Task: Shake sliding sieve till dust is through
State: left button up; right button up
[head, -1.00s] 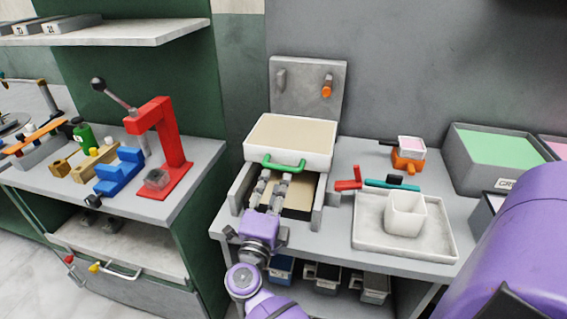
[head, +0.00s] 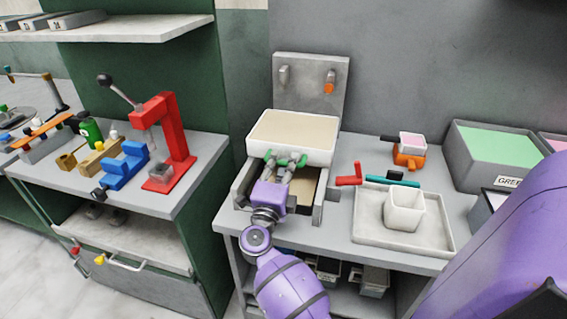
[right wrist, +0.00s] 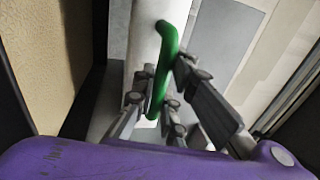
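The sieve is a white box (head: 290,151) with a level tan fill (head: 293,129). It sits on the back of a grey railed frame (head: 318,205) on the bench. A green handle (head: 303,163) is on its front and also shows in the right wrist view (right wrist: 157,88). My right gripper (head: 286,163) is at this handle, its fingers spread with the green bar between them. It also shows in the right wrist view (right wrist: 165,85), where a firm grip cannot be seen. Below the sieve is an open bay (head: 307,185) with tan inside, partly hidden by my gripper. My left gripper is out of view.
Right of the frame are a red handle (head: 347,180), a teal bar (head: 392,179) and a pale tray (head: 440,238) with a white cup (head: 404,210). A grey back plate (head: 310,92) stands behind. A red press (head: 175,140) is on the left bench.

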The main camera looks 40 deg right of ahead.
grip_shut()
jog(key=r+p+v, duration=0.1)
jog(key=v, duration=0.7)
jog(key=shift+r, duration=0.2)
jog(key=shift+s+a, duration=0.1)
jog(key=o, duration=0.7)
grip_release()
jog(key=shift+o, duration=0.2)
jog(key=v, duration=0.7)
jog(key=shift+s+a, duration=0.15)
jog(key=shift+s, duration=0.05)
